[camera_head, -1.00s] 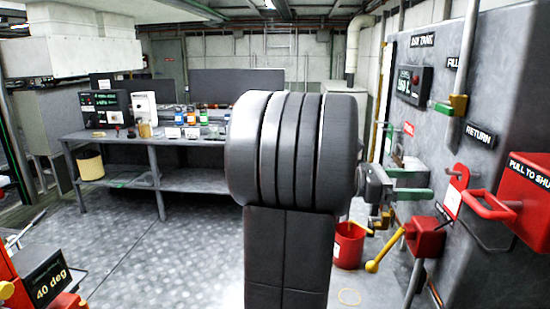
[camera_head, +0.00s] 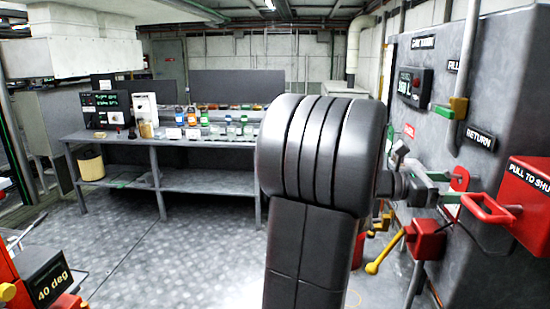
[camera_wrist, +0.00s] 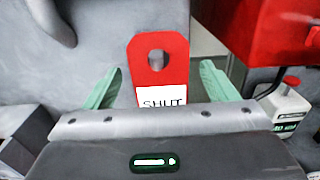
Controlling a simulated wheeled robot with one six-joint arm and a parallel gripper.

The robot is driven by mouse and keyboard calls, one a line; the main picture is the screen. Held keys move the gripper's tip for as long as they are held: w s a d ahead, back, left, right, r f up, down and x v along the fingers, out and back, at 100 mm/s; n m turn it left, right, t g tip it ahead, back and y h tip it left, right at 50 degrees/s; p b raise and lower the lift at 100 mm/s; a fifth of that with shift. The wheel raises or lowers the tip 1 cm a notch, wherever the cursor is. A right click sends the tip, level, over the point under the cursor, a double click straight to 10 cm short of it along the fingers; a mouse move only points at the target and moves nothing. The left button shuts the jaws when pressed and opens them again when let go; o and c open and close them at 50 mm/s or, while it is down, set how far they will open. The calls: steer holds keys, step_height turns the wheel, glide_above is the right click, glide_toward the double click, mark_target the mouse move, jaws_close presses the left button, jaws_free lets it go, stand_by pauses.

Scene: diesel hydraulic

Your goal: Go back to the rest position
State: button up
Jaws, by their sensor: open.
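My gripper (camera_head: 446,187) is open, with its green fingers spread apart at the right side of the head view, in front of the grey tank wall. In the wrist view its fingers (camera_wrist: 160,85) stand to either side of a red tag (camera_wrist: 150,52) with a hole and the word SHUT. The tag appears behind and between the fingers, and nothing is held. I cannot tell how far the tag is from the fingertips. The tag also shows partly in the head view (camera_head: 459,180). My arm hides the middle of the room there.
A red box marked PULL TO SHUT (camera_head: 528,195), with a red handle, is close on the right. A yellow-handled lever and red box (camera_head: 427,238) sit below my gripper. A workbench (camera_head: 200,183) with bottles stands behind, left. The floor (camera_head: 150,240) left of my arm is clear.

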steer(key=w+a, duration=0.2)
steer(key=a, duration=1.1)
steer(key=d, duration=0.4)
steer(key=s+d, duration=0.1)
steer(key=d, duration=0.3)
steer(key=s+d, duration=0.1)
steer(key=d, duration=0.4)
steer(key=shift+d+r, duration=0.1)
steer(key=shift+r, duration=0.15)
steer(key=shift+a+r+y+p, duration=0.2)
steer(key=shift+a+y+p, duration=0.2)
steer(key=shift+p, duration=0.85)
steer(key=p, duration=0.1)
steer(key=y+p, duration=0.1)
steer(key=p, duration=0.1)
steer(key=shift+w+a+r, duration=0.1)
steer(key=shift+a+r, duration=0.05)
steer(key=shift+a, duration=0.15)
steer(key=shift+a+y+p, duration=0.25)
steer(key=shift+y+p, duration=0.35)
steer(key=shift+p, duration=0.4)
steer(key=shift+a+f, duration=0.1)
steer(key=shift+f, duration=0.1)
